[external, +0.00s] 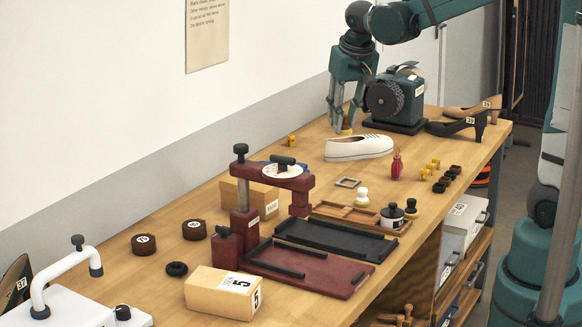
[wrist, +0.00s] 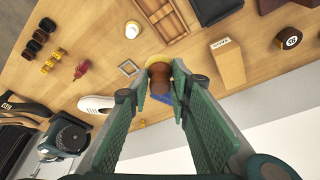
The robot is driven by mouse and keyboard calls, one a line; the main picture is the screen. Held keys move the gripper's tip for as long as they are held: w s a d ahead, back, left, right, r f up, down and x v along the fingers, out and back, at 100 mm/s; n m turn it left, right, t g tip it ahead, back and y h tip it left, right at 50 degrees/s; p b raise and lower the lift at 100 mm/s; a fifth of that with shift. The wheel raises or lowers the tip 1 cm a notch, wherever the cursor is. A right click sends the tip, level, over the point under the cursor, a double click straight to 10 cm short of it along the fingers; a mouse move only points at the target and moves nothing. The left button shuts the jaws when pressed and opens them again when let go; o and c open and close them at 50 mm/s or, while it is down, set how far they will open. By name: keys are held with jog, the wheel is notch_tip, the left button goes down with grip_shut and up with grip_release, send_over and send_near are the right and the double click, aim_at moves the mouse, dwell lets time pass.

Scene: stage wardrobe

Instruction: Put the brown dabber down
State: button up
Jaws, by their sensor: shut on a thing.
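The brown dabber (wrist: 160,76) is between my gripper's fingertips in the wrist view, its rounded brown top toward the camera. In the external view the dabber (external: 346,128) is a small brown shape low between the fingers, mostly hidden. My gripper (external: 343,122) is shut on it and points down at the far end of the bench, left of the white shoe. My gripper's two green fingers (wrist: 160,92) flank the dabber in the wrist view. Something yellow and something blue show just around and behind it. I cannot tell whether the dabber touches the bench.
The white shoe (external: 358,147) and the green polishing machine with a black wheel (external: 385,98) stand close by. A small yellow piece (external: 291,140) lies to the left. A square frame (external: 348,182), a red bottle (external: 397,165) and a wooden tray (external: 340,212) are nearer the camera.

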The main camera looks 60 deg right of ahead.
jog(key=w+a+n+p, duration=0.15)
jog(key=w+a, duration=0.45)
jog(key=a, duration=0.7)
jog(key=w+a+n+y+p, duration=0.15)
jog(key=w+a, duration=0.45)
jog(key=a, duration=0.7)
jog(key=w+a+n+p, duration=0.1)
jog(key=w+a+n, duration=0.1)
jog(key=w+a, duration=0.8)
jog(key=s+a+f+n+p, duration=0.1)
jog(key=s+a, duration=0.1)
jog(key=a, duration=1)
jog(key=s+a+f+n+p, duration=0.1)
jog(key=s+a, duration=0.1)
jog(key=a, duration=1)
notch_tip(320, 180, down, 11)
jog(key=shift+w+d+t, duration=0.2)
jog(key=shift+d+t, duration=0.05)
jog(key=shift+t, duration=0.05)
jog(key=shift+y, duration=0.25)
jog(key=shift+f+b, duration=0.3)
jog(key=shift+f, duration=2.8)
jog(key=shift+f, duration=1.85)
